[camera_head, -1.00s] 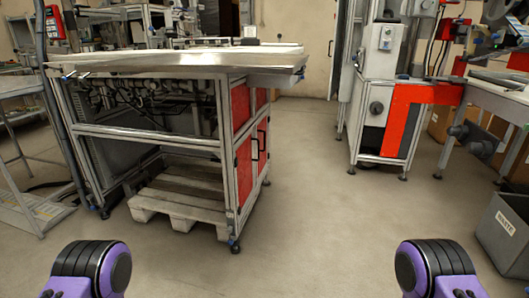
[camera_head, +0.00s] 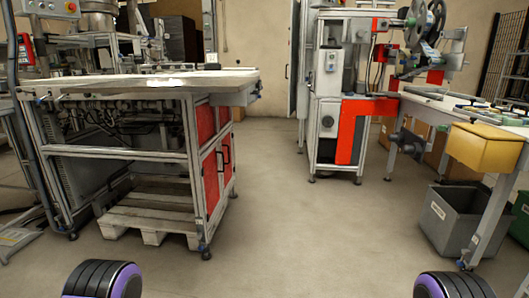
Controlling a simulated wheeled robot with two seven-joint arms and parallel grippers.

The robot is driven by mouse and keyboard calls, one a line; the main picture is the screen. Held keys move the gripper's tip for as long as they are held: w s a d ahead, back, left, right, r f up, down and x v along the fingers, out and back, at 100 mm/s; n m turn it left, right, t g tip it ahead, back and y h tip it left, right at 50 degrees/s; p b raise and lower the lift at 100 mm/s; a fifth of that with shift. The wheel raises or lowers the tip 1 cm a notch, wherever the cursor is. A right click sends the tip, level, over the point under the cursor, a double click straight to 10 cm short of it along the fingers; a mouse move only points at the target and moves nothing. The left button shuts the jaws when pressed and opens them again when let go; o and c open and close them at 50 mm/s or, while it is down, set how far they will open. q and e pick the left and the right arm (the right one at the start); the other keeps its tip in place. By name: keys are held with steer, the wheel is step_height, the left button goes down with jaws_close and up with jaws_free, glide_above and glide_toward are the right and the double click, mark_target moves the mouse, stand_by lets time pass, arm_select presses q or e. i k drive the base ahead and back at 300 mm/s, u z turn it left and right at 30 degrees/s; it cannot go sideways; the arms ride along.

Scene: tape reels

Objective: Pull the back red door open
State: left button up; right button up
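Red doors and panels are set in the right-hand end of a metal-framed workbench at left, seen at a steep angle. The nearer lower red door (camera_head: 211,183) has a dark handle by its far edge. The back red door (camera_head: 228,167) is narrow in view beyond it, with a dark handle (camera_head: 226,154) in front of the seam. Both look closed.
The workbench top (camera_head: 150,82) juts out over the doors. A pallet (camera_head: 150,212) lies under the bench. Open floor (camera_head: 285,200) lies ahead and right of the doors. At right stand a machine with a red panel (camera_head: 352,132), a grey bin (camera_head: 450,218) and a yellow box (camera_head: 484,147).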

mark_target(226, 140)
steer(key=z, duration=0.85)
steer(key=i, duration=2.75)
steer(key=u, duration=0.5)
